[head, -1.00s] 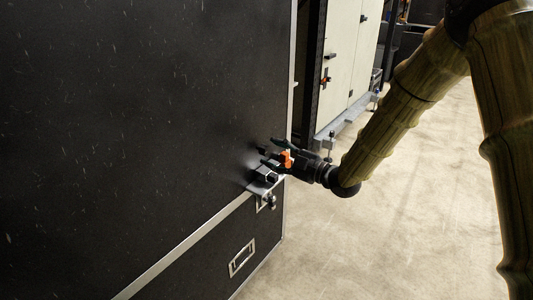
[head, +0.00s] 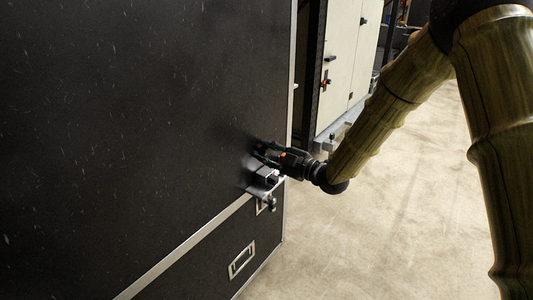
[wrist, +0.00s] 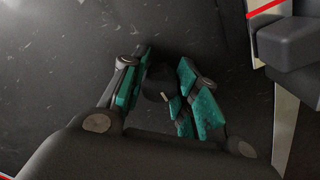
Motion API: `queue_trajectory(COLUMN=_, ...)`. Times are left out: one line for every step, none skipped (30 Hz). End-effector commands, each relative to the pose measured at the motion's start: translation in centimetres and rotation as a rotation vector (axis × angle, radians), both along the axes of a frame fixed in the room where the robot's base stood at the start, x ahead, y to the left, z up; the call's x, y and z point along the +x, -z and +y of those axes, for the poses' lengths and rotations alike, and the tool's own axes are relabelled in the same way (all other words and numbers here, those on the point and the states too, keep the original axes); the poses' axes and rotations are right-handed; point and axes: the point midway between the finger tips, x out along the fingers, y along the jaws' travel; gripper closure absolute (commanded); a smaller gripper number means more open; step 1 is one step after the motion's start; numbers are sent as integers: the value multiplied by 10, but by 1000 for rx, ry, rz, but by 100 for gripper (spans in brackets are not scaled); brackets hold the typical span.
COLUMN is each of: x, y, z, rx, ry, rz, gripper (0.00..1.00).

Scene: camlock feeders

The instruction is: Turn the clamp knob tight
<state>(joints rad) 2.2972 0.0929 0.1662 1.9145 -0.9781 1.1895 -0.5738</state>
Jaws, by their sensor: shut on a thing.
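The clamp knob (wrist: 157,80) is dark and rounded, on the black panel face. In the wrist view it sits between the teal finger pads of my gripper (wrist: 160,92), which is shut on it. A small pale mark shows near the knob's lower right edge. Much of the knob is hidden by the fingers and their shadow. In the head view my gripper (head: 263,151) points left at the panel, close to its right edge. The knob is too dark and covered to make out clearly there.
A dark block on a metal bracket (head: 265,176) juts out just below my gripper; it shows at upper right in the wrist view (wrist: 290,42). Below are a latch (head: 269,203) and a recessed handle (head: 242,260). A pale cabinet (head: 344,65) stands behind. The floor at right is clear.

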Motion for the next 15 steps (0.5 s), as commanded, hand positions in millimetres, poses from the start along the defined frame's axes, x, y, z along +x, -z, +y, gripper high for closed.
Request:
queue_trajectory(x=0, y=0, z=0, rx=1, ry=0, rz=1, gripper=94)
queue_trajectory(x=0, y=0, z=0, rx=1, ry=0, rz=2, gripper=94)
queue_trajectory(x=0, y=0, z=0, rx=4, ry=0, rz=5, gripper=94)
queue_trajectory(x=0, y=0, z=0, rx=5, ry=-1, rz=8, gripper=94)
queue_trajectory(x=0, y=0, z=0, rx=8, ry=-1, rz=12, gripper=93)
queue_trajectory(x=0, y=-1, z=0, rx=13, ry=-1, rz=19, gripper=93)
queue_trajectory(x=0, y=-1, z=0, rx=18, ry=-1, rz=25, gripper=93)
queue_trajectory(x=0, y=-1, z=0, rx=23, ry=-1, rz=33, gripper=93)
queue_trajectory(x=0, y=-1, z=0, rx=32, ry=0, rz=46, gripper=93)
queue_trajectory(x=-1, y=-2, z=0, rx=41, ry=0, rz=58, gripper=93)
queue_trajectory(x=-1, y=-2, z=0, rx=49, ry=-1, rz=69, gripper=93)
queue_trajectory(x=-1, y=-2, z=0, rx=64, ry=-1, rz=89, gripper=93)
queue_trajectory(x=-1, y=-3, z=0, rx=75, ry=-1, rz=104, gripper=93)
queue_trajectory(x=-1, y=-3, z=0, rx=87, ry=-1, rz=121, gripper=93)
queue_trajectory(x=-1, y=-3, z=0, rx=105, ry=0, rz=145, gripper=93)
